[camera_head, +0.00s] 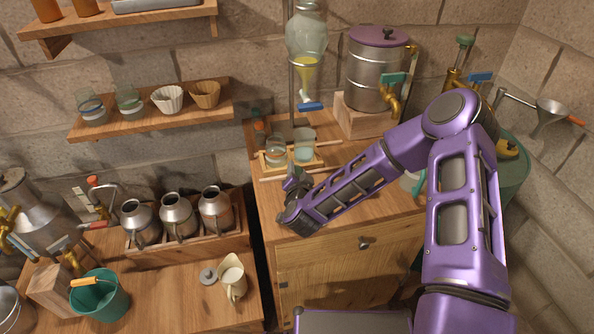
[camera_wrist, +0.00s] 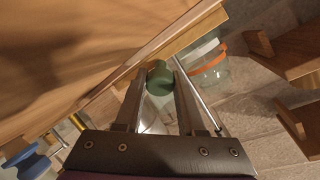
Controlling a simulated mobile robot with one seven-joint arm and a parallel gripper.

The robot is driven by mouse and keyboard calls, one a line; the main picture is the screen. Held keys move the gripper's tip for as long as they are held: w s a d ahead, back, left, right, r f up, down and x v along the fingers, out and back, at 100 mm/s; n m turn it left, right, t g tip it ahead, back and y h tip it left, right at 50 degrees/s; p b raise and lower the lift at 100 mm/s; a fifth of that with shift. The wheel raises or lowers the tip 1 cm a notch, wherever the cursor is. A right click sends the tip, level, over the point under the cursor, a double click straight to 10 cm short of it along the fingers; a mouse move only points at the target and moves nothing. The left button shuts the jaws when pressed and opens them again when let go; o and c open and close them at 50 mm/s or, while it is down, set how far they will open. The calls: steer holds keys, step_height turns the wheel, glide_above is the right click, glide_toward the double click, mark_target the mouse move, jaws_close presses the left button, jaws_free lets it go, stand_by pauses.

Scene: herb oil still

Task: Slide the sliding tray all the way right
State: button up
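The sliding tray (camera_head: 266,164) is a low wooden tray on the right-hand wooden counter in the head view. It carries two glass vessels, a left one (camera_head: 275,152) and a right one (camera_head: 304,147) with pale contents. My gripper (camera_head: 294,183) is low at the front of the tray; whether it touches the tray is hidden. In the wrist view its two fingers (camera_wrist: 160,85) are apart, with a green cylinder (camera_wrist: 159,76) showing between or beyond their tips. I cannot tell whether the fingers touch it.
A glass separator (camera_head: 306,38) with yellow liquid hangs behind the tray. A steel still pot (camera_head: 377,72) on a wooden block (camera_head: 362,121) stands to the right rear. A clear jar with an orange band (camera_wrist: 208,62) is near the fingers. Bare counter (camera_head: 275,205) lies in front.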

jaws_close()
steer(key=shift+w+d, duration=0.1)
stand_by(0.9)
